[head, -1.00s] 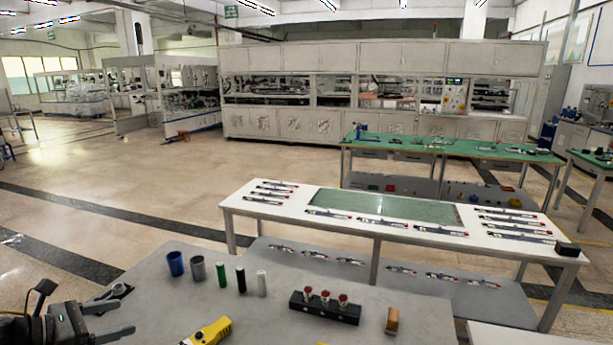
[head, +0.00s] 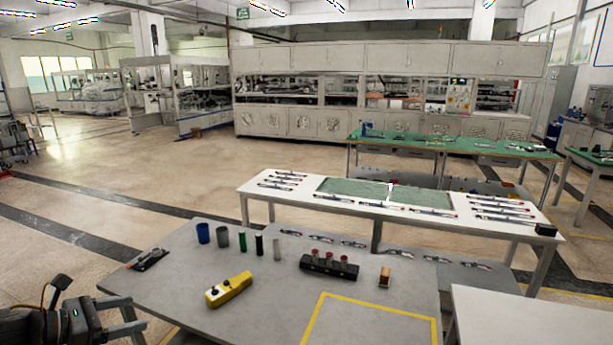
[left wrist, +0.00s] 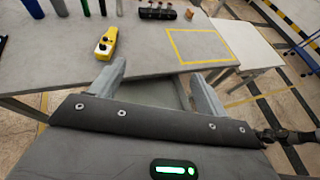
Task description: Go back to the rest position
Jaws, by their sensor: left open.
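My left gripper (head: 138,314) is at the lower left of the head view, off the near left edge of the grey table (head: 180,270). In the left wrist view its two fingers (left wrist: 155,85) are spread apart with nothing between them. The table's edge lies just beyond the fingertips. My right gripper is not in any view.
On the grey table stand a yellow control box (head: 229,289), a blue cup (head: 203,233), several cylinders, a black holder (head: 330,265) with red-topped pieces and a brown block (head: 385,277). Yellow tape (head: 375,306) marks a bare area. A white table (head: 290,200) stands behind.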

